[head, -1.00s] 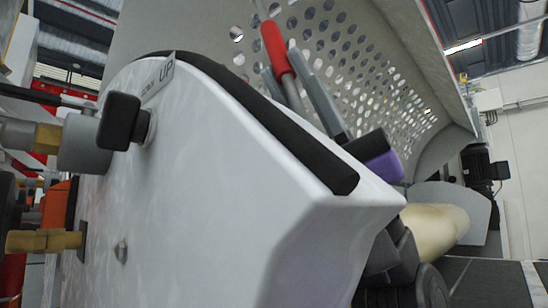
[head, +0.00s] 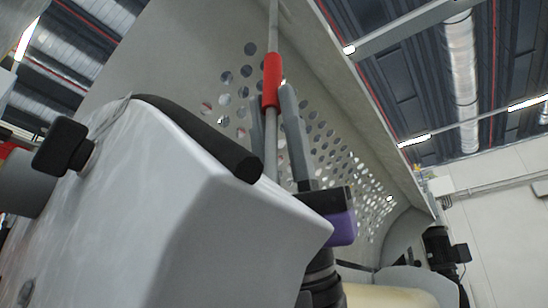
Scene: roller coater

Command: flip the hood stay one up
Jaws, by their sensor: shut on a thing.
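The hood stay is a thin grey rod with a red sleeve (head: 271,78), near the top centre of the head view. It stands nearly upright in the picture, in front of the perforated hood (head: 232,45). My gripper (head: 271,98) reaches up from below, with one grey finger on each side of the rod. It is shut on the stay at the lower part of the red sleeve. The stay's lower end is hidden behind the white machine housing (head: 190,215).
A black padded edge (head: 205,135) runs along the housing's top. A black knob (head: 62,147) sticks out at left. A cream roller (head: 385,296) and a dark motor (head: 440,248) are at lower right. Open space lies right of the hood.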

